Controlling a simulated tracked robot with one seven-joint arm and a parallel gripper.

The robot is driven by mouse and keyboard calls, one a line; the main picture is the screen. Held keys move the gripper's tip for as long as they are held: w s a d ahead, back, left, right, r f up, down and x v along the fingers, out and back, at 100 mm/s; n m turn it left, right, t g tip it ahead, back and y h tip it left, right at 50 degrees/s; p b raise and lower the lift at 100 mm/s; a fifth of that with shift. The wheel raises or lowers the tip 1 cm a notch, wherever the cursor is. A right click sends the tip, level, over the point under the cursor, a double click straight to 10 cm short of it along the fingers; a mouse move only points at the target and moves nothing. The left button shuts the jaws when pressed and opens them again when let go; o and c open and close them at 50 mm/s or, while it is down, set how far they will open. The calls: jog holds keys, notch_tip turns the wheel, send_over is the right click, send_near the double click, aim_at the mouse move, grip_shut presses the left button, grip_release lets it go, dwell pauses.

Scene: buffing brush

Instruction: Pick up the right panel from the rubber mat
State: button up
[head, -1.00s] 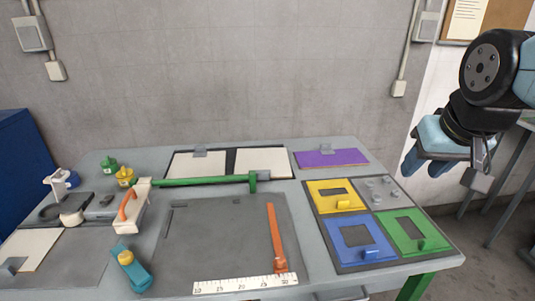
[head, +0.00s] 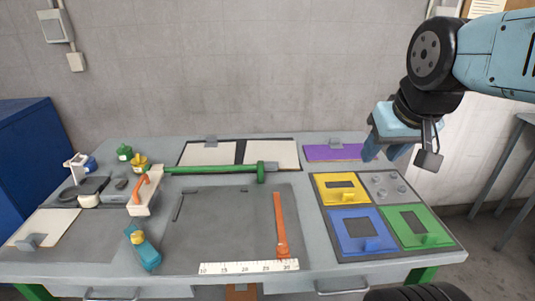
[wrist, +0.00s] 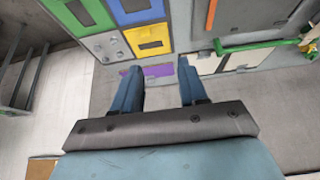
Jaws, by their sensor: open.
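Two cream panels lie side by side on a dark mat (head: 240,152) at the back of the table. In the wrist view, the purple sheet (wrist: 159,70) shows between the fingers, and the right panel (wrist: 207,65) shows beside one fingertip.
A purple sheet (head: 333,153) lies between the right panel and my gripper. A green bar (head: 215,169) runs close in front of the panels. Yellow, blue and green plates sit on a board (head: 340,196) at right. The wall stands behind the table.

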aim_at(271, 160)
jog(key=w+a+f+n+g, duration=0.1)
jog(key=w+a+n, duration=0.3)
jog(key=w, duration=0.6)
jog(key=w+a+f+n+g, duration=0.15)
jog(key=w+a+n, duration=0.25)
jog(key=w, duration=0.6)
jog(key=w+a+f+n+g, duration=0.1)
jog(key=w+a+n+g, duration=0.2)
jog(key=w, duration=0.7)
jog(key=w+a+f+n, duration=0.6)
jog(key=w+f, duration=0.4)
notch_tip(271, 160, down, 14)
jog(key=shift+a+r, duration=0.1)
jog(key=shift+a, duration=0.05)
grip_shut()
